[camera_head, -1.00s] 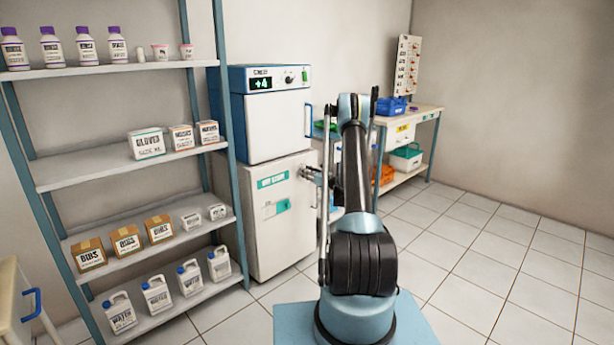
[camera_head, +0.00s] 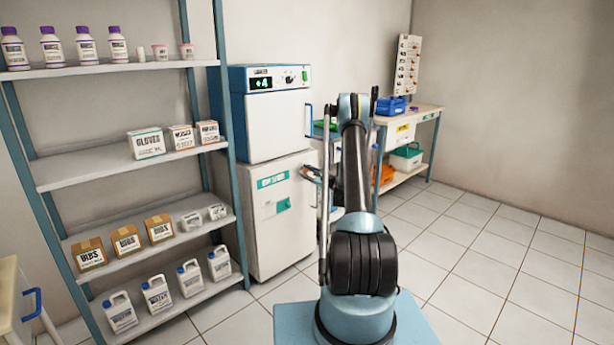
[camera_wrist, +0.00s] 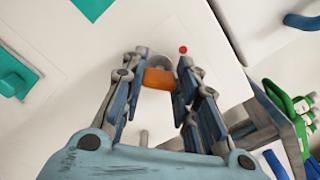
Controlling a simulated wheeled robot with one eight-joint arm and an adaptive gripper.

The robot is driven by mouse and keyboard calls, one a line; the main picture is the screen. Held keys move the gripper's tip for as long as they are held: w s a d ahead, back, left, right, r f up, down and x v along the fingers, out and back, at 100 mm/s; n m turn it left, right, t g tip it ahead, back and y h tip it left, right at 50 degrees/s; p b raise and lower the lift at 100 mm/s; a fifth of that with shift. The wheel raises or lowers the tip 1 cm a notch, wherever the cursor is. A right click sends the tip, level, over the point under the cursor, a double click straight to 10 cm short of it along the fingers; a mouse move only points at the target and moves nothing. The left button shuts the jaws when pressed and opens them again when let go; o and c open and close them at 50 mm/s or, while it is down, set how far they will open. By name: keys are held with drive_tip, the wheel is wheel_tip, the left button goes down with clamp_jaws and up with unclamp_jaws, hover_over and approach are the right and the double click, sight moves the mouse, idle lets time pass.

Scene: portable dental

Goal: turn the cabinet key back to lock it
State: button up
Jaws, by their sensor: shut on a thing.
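The white cabinet (camera_head: 268,238) stands on the floor under a white box-shaped unit, with a teal label near its top. Its pale front fills much of the wrist view (camera_wrist: 75,75). My gripper (camera_wrist: 158,76) is at the cabinet front, its two fingers closed on an orange piece, apparently the cabinet key's head (camera_wrist: 158,79). The key's shaft and keyhole are hidden. A small red dot (camera_wrist: 183,50) shows on the cabinet front beside the fingertips. In the head view my gripper (camera_head: 311,174) is at the cabinet's upper right edge, small and partly hidden by my arm.
The white unit (camera_head: 277,125) with a display sits above the cabinet. A shelf rack (camera_head: 110,165) with bottles and boxes stands close on the left. A bench (camera_head: 425,116) with bins is behind my arm. The tiled floor (camera_head: 490,260) on the right is clear.

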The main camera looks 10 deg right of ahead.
drive_tip(key=n, duration=0.5)
drive_tip(key=shift+f+n, duration=0.1)
drive_tip(key=shift+n, duration=2.5)
drive_tip(key=shift+s+a+f, duration=0.1)
drive_tip(key=o, duration=1.1)
drive_tip(key=shift+c, duration=0.2)
drive_tip(key=v, duration=1.2)
